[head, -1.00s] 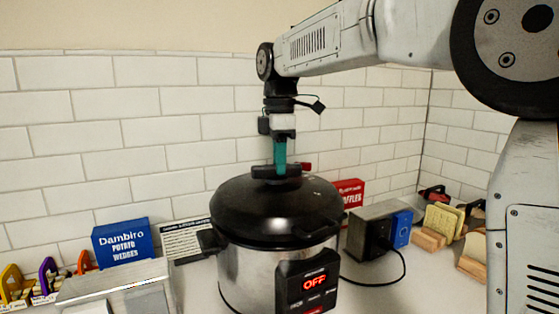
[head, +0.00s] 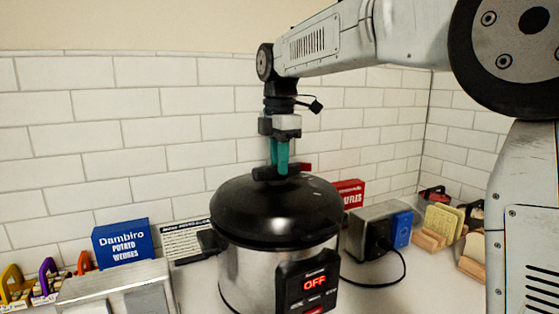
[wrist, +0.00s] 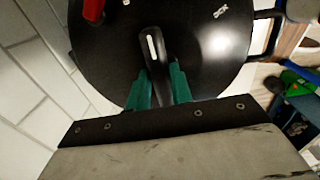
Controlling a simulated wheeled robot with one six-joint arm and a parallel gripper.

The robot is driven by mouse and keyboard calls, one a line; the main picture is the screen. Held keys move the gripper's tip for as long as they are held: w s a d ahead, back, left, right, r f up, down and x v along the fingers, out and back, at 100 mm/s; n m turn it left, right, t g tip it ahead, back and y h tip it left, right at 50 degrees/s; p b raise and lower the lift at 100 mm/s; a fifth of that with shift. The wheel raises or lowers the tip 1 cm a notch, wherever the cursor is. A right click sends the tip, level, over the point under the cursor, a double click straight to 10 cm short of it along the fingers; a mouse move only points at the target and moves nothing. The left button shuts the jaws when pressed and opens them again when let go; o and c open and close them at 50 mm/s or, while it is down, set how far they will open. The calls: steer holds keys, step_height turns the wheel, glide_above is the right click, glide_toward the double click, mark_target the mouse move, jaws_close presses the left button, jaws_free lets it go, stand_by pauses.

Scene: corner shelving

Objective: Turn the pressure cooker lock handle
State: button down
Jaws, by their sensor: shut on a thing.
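The pressure cooker (head: 270,275) stands on the counter with its black domed lid (head: 275,215) on; the lid also fills much of the wrist view (wrist: 105,60). The black lock handle (head: 262,173) sits on top of the lid, and the wrist view shows it as a black bar with a white mark (wrist: 151,40). My gripper (head: 279,165) comes down from above with teal fingers. In the wrist view its fingers (wrist: 159,88) lie on both sides of the handle, shut on it. A red part (wrist: 93,8) shows on the lid. The front panel (head: 308,285) reads OFF.
A blue potato wedges box (head: 123,245) and a sign (head: 185,240) stand to the left, a red box (head: 350,193) behind. A grey box with a blue side (head: 375,228) and a black cord (head: 390,278) are on the right. The tiled wall (head: 110,130) is close behind.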

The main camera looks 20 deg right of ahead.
steer(key=c, duration=1.2)
jaws_free()
steer(key=shift+c, duration=0.2)
step_height(320, 180, up, 8)
steer(key=shift+f, duration=0.1)
steer(key=s+d+f+m, duration=0.2)
steer(key=s+m, duration=0.1)
steer(key=s, duration=0.2)
steer(key=s+d+f+m, duration=0.2)
steer(key=s+m, duration=0.1)
steer(key=s, duration=0.2)
steer(key=s+d+f+m, duration=0.2)
steer(key=s+m, duration=0.1)
steer(key=s, duration=0.3)
steer(key=shift+d+f+m+t, duration=0.2)
steer(key=shift+m+t, duration=0.1)
steer(key=s+d+f+m, duration=0.1)
steer(key=s+f+m, duration=0.4)
steer(key=s+f, duration=0.3)
steer(key=s+d+f+m, duration=0.2)
steer(key=s+f+m, duration=0.3)
steer(key=s+f, duration=0.3)
steer(key=shift+s+d+m+t, duration=0.3)
steer(key=shift+s+m+t, duration=0.1)
steer(key=shift+s, duration=0.2)
